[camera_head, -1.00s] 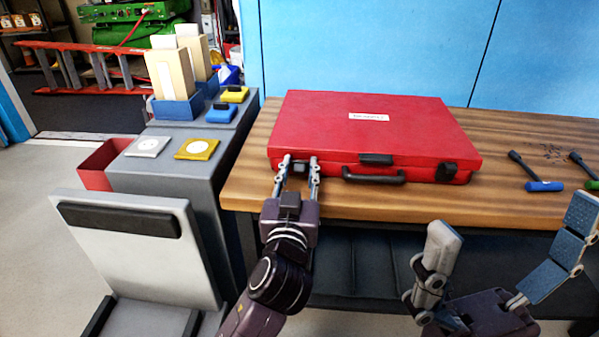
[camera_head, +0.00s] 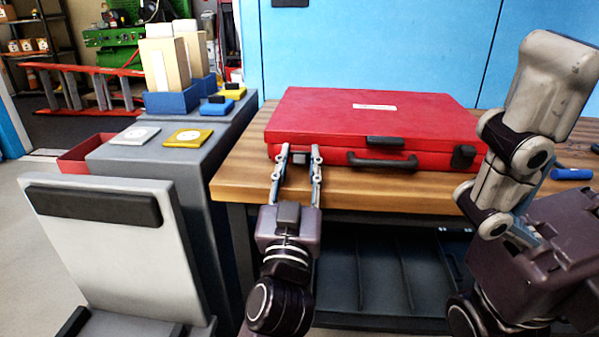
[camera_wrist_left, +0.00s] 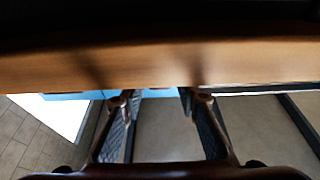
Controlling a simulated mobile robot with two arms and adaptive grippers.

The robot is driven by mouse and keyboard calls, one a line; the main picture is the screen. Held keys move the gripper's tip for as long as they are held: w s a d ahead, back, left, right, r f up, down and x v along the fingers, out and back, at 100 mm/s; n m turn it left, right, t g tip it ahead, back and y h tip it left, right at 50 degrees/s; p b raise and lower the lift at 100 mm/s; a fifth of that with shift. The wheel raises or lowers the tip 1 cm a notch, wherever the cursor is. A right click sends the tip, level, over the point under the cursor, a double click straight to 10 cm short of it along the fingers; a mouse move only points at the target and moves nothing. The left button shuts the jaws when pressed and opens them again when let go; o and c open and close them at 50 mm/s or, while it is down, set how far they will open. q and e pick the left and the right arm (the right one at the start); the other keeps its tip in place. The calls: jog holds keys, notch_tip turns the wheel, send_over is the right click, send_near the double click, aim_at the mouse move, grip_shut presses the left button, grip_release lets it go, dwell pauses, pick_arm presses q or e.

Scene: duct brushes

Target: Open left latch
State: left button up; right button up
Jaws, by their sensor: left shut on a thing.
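A red case (camera_head: 375,116) lies flat on the wooden bench with its lid down. Its left latch (camera_head: 300,159) is dark and small on the front face. My left gripper (camera_head: 300,152) is at that latch, one finger on each side, shut on it; the fingers partly hide it. In the left wrist view the fingers (camera_wrist_left: 158,98) point at the bench edge, and the latch cannot be seen. The right latch (camera_head: 463,157) is on the front right.
The wooden bench (camera_head: 245,175) has its front edge just below my left fingers. A black handle (camera_head: 383,162) and a dark middle clasp (camera_head: 384,141) are right of the left latch. A grey cabinet (camera_head: 150,170) stands at the left.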

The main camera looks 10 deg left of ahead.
dwell(0.4)
pick_arm(q)
jog(key=o, duration=0.9)
jog(key=shift+c, duration=0.2)
